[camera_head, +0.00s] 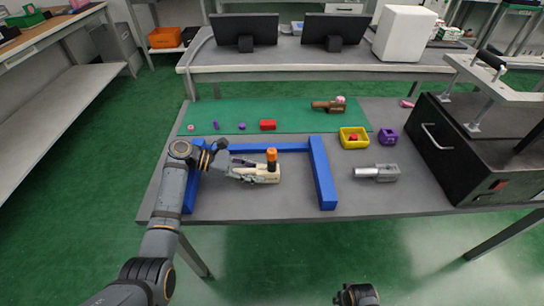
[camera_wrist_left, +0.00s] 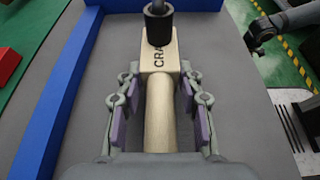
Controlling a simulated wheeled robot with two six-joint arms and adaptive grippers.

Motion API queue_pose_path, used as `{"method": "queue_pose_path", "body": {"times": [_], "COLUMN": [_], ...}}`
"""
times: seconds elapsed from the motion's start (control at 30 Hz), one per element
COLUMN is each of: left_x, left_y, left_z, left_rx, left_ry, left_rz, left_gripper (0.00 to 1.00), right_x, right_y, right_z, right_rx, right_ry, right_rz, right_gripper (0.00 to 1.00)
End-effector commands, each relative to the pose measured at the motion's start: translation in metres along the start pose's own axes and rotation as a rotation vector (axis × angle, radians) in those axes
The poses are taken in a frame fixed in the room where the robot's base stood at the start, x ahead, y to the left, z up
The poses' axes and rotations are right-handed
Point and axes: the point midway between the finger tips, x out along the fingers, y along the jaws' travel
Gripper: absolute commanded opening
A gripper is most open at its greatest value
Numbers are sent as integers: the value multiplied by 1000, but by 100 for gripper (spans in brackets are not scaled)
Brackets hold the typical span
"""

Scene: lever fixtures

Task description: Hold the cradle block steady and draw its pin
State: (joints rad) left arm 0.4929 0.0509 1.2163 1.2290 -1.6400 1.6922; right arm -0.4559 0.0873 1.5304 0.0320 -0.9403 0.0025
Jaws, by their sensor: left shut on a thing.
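The cradle block (camera_head: 258,176) is a beige piece lying on the grey table inside the blue frame. An orange pin (camera_head: 271,157) stands upright out of its far end in the head view. My left gripper (camera_head: 238,170) is shut on the block's narrow handle. In the left wrist view my left gripper (camera_wrist_left: 160,125) has its purple pads on either side of the handle.
The blue frame (camera_head: 323,172) borders the block at the back and both sides. A grey metal piece (camera_head: 377,173) lies to the right. A yellow bin (camera_head: 353,138), a purple holder (camera_head: 388,136) and a red block (camera_head: 268,125) stand behind. A black machine (camera_head: 450,150) is at right.

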Motion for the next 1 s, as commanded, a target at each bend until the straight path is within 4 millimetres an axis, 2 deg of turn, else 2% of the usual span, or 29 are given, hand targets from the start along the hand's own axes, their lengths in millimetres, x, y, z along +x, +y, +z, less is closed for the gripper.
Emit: {"method": "queue_pose_path", "body": {"times": [0.27,0.3,0.47,0.77,0.87,1.0], "left_x": [0,0,0,-1,-12,-43], "left_y": [0,0,0,0,1,1], "left_z": [0,0,0,0,-1,-2], "left_rx": [-1,-1,0,0,0,0], "left_ry": [1,1,1,1,2,5], "left_rz": [0,0,0,0,2,3], "left_gripper": [0,42,63,63,63,63], "right_x": [0,0,0,0,0,0], "right_y": [0,0,0,0,0,0], "right_z": [0,0,-1,0,0,0], "right_rx": [0,0,0,0,0,0], "right_ry": [-1,-1,0,0,0,0], "right_rz": [0,0,-1,0,0,0], "right_gripper": [39,39,39,39,39,39]}}
